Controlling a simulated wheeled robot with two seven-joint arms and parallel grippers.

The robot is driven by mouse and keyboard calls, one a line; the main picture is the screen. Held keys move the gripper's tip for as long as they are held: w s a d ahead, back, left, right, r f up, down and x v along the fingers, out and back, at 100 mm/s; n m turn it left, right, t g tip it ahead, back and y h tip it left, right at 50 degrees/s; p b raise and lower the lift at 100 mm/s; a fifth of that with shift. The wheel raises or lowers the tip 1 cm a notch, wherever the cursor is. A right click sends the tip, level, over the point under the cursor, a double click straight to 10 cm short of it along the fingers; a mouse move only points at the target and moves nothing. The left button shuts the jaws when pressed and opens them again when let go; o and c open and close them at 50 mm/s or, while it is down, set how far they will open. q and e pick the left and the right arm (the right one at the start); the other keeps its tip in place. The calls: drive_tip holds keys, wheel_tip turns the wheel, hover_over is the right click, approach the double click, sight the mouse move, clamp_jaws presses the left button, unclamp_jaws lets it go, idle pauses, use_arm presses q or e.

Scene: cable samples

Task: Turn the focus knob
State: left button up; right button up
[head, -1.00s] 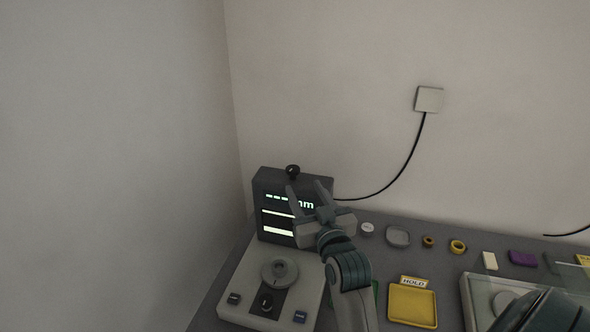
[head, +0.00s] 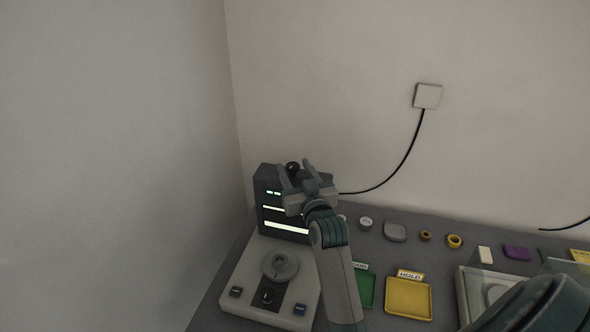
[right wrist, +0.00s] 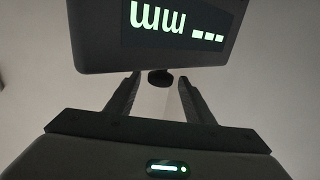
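A grey instrument (head: 268,250) with a lit display head stands at the table's left end. A small black knob (head: 292,167) sits on top of the display head; I take it for the focus knob. My right gripper (head: 297,172) is in front of the display head, fingers pointing up towards the knob. In the right wrist view the knob (right wrist: 160,77) shows between the tips of the open fingers (right wrist: 159,84), with a gap on each side. I cannot tell how far beyond the tips it is. My left gripper is not in view.
A green tray (head: 364,290) and a yellow HOLD tray (head: 408,299) lie to the right. Small samples line the back. A cable runs to a wall socket (head: 428,96).

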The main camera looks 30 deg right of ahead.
drive_tip(key=c, duration=1)
drive_tip(key=shift+d+r+n+y, duration=0.1)
drive_tip(key=shift+d+n+y, duration=0.1)
drive_tip(key=shift+n+y, duration=0.45)
drive_tip(key=shift+d+n+t+y+b, duration=0.1)
drive_tip(key=shift+n+t+y+b, duration=0.4)
drive_tip(key=shift+y, duration=0.55)
drive_tip(key=shift+d+r+n+g+y+b, duration=0.15)
drive_tip(key=shift+n+y+b, duration=0.55)
drive_tip(key=shift+y, duration=0.35)
drive_tip(key=shift+f+n+g+y+b, duration=0.15)
drive_tip(key=shift+n+y+b, duration=0.5)
drive_tip(key=shift+y, duration=0.4)
drive_tip(key=shift+r, duration=0.15)
drive_tip(key=o, duration=0.9)
drive_tip(key=shift+o, duration=0.7)
drive_tip(key=shift+f, duration=0.2)
